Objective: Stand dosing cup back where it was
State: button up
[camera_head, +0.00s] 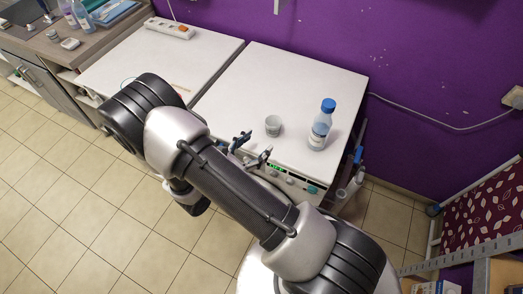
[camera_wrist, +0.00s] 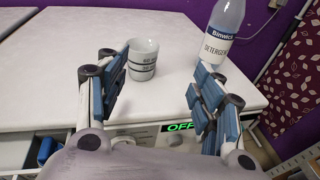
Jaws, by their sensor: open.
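The dosing cup (camera_head: 273,126) is a small whitish cup with dark markings. It stands upright on the white top of the right-hand appliance, near the front edge. In the wrist view the cup (camera_wrist: 142,60) stands beyond my left finger, a little left of the middle. The detergent bottle (camera_head: 321,125), with a blue cap, stands to the right of the cup; in the wrist view the bottle (camera_wrist: 219,36) is cut off at the top. My gripper (camera_head: 250,148) is open and empty at the front edge of the appliance, in front of the cup. The wrist view shows both fingers (camera_wrist: 160,97) wide apart.
The washing machine top (camera_head: 245,85) is mostly clear behind the cup. A lit panel reads OFF (camera_wrist: 180,127) below its front edge. A white power strip (camera_head: 169,28) lies on the left appliance. Bottles (camera_head: 80,17) stand on the counter at far left.

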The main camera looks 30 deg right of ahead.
jog(key=s+d+r+m+g+y, duration=0.2)
jog(key=s+r+m+g+y, duration=0.15)
jog(key=s+r+m, duration=0.45)
jog(key=s+d+r+m+g+y, duration=0.25)
jog(key=r+m+g, duration=0.25)
jog(key=r, duration=0.4)
jog(key=s+a+r+m+t+y, duration=0.6)
jog(key=s+a+r+m+y, duration=0.2)
jog(key=a+r, duration=0.1)
jog(key=shift+s+a+r+m+y, duration=0.3)
jog(key=shift+s+a+r+m, duration=0.1)
jog(key=shift+r, duration=0.3)
